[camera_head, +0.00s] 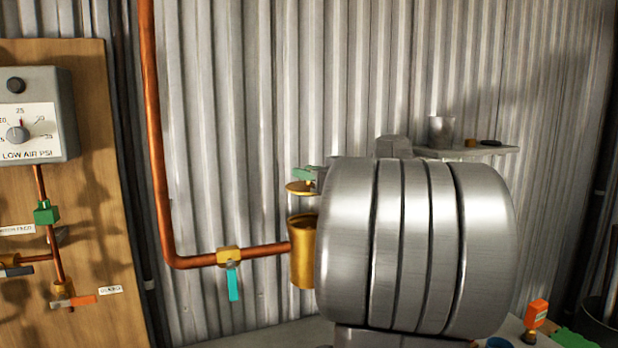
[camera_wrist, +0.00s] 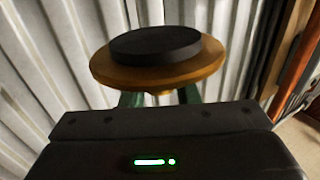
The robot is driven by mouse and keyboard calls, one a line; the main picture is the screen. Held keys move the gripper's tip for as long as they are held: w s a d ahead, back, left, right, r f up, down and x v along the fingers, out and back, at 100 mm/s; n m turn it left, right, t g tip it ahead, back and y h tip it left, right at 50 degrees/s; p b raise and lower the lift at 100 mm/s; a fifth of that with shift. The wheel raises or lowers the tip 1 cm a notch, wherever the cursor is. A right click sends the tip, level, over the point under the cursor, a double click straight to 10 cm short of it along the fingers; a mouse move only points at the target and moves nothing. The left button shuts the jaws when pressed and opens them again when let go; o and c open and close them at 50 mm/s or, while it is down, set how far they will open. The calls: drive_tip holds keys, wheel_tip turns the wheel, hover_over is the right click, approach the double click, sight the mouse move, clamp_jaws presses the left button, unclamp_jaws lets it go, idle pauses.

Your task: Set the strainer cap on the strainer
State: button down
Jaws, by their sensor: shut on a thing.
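The strainer cap is a brass disc (camera_head: 299,188) held level above the strainer. In the wrist view the cap (camera_wrist: 110,72) shows a thick black disc on its face away from my gripper. The strainer (camera_head: 303,262) is an upright brass cylinder at the end of the copper pipe, partly hidden on its right by my arm. In the head view a gap shows between cap and strainer. My gripper (camera_head: 306,173) has green fingers and is shut on the cap from above. In the wrist view the fingers (camera_wrist: 160,97) are mostly hidden behind my gripper's body and the cap.
A copper pipe (camera_head: 160,150) runs down the corrugated wall (camera_head: 250,100) and bends right through a valve with a teal handle (camera_head: 233,283). A wooden board with a gauge box (camera_head: 32,115) stands left. A shelf (camera_head: 480,151) with a cup (camera_head: 441,131) is behind my arm.

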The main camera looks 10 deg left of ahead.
drive_tip(key=shift+f+b, duration=2.85)
drive_tip(key=shift+b, duration=0.7)
drive_tip(key=shift+f+b, duration=0.65)
drive_tip(key=shift+b, duration=0.4)
drive_tip(key=shift+f, duration=0.1)
drive_tip(key=shift+f+b, duration=0.3)
drive_tip(key=shift+b, duration=0.45)
